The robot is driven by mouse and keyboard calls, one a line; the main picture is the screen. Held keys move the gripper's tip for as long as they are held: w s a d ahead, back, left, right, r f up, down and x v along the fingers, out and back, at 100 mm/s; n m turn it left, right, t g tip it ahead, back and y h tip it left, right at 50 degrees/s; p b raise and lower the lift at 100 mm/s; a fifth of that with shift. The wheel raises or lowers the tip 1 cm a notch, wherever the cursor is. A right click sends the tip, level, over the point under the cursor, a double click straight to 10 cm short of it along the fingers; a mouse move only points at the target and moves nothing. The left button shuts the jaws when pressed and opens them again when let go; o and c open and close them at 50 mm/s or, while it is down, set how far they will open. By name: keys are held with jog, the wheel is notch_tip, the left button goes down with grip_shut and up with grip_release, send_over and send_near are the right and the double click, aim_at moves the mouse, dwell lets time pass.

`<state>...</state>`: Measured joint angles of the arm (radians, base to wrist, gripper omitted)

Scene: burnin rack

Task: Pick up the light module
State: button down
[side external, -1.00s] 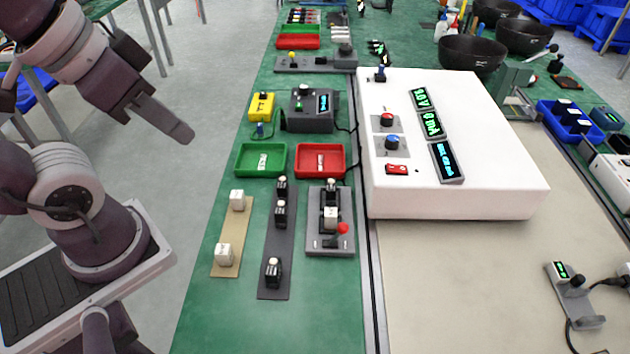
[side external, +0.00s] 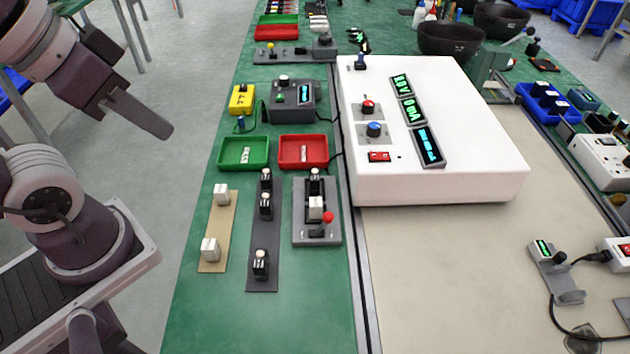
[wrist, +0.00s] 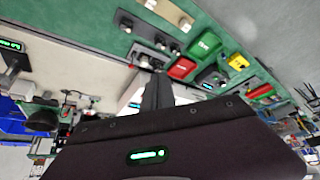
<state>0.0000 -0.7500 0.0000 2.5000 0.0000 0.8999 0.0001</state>
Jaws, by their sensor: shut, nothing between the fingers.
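Two light, off-white modules stand on a tan strip on the green bench: a far one (side external: 221,194) and a near one (side external: 210,250). Another light module (side external: 316,207) sits in a grey fixture with a red-knobbed lever. I cannot tell which one the task means. My gripper (side external: 165,132) is shut and empty, in the air left of the bench in the side view, well apart from all modules. In the wrist view my gripper's closed fingers (wrist: 157,88) show in the middle, and light modules on the tan strip (wrist: 168,12) appear at the top.
A dark strip (side external: 263,236) with several dark modules lies right of the tan strip. Green (side external: 243,153) and red (side external: 303,151) trays sit behind. A big white console (side external: 470,150) with displays stands to the right. The green bench front is clear.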

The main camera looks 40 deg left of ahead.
jog(key=c, duration=0.8)
grip_release()
jog(key=shift+c, duration=0.2)
